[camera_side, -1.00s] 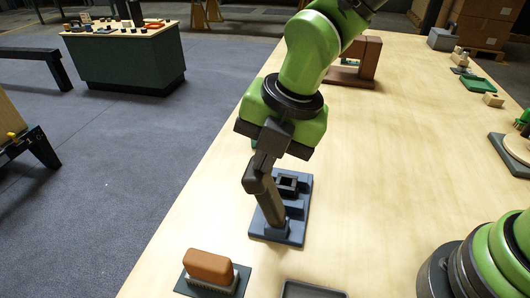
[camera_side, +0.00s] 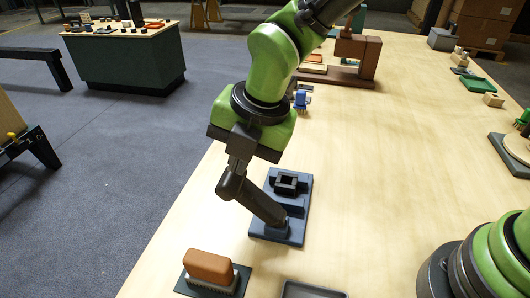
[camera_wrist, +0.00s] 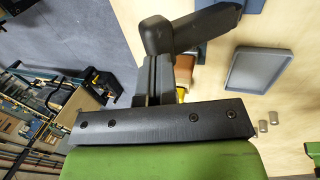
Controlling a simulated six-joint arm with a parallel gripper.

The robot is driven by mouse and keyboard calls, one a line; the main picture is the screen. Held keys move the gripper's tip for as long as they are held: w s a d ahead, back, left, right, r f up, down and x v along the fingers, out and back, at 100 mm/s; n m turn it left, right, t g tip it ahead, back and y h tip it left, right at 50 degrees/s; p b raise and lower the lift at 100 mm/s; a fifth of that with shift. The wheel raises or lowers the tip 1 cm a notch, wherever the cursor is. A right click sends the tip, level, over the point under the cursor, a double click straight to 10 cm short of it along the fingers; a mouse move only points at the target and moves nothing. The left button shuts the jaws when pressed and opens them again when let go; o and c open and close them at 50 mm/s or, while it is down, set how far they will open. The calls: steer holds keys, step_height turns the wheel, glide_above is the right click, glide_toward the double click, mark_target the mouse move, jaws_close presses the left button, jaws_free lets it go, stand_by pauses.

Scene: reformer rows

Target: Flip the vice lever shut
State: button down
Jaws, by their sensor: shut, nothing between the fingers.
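The vice (camera_side: 298,190) is a blue-grey base with a dark square block on it, lying on the wooden table. Its dark grey lever (camera_side: 262,207) rises from the near end of the base and leans to the left, with a thick rounded end. The lever (camera_wrist: 208,27) also crosses the top of the wrist view. My gripper (camera_side: 234,172) is shut and empty, with its fingertips against or very close to the lever's rounded end. I cannot tell whether they touch. In the wrist view the fingers (camera_wrist: 155,78) reach up to that end.
A brush with an orange-brown top (camera_side: 209,265) stands near the vice at the table's left edge. A grey tray (camera_wrist: 285,77) lies near it. A brown stand (camera_side: 367,58) is farther back. The table right of the vice is clear.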

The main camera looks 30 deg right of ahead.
steer(key=shift+w+a+f, duration=0.95)
steer(key=shift+w+a, duration=0.05)
steer(key=shift+a, duration=0.05)
steer(key=shift+s+d, duration=0.65)
step_height(320, 180, up, 15)
steer(key=w+a, duration=0.1)
steer(key=shift+w+a, duration=0.15)
steer(key=shift+w, duration=0.1)
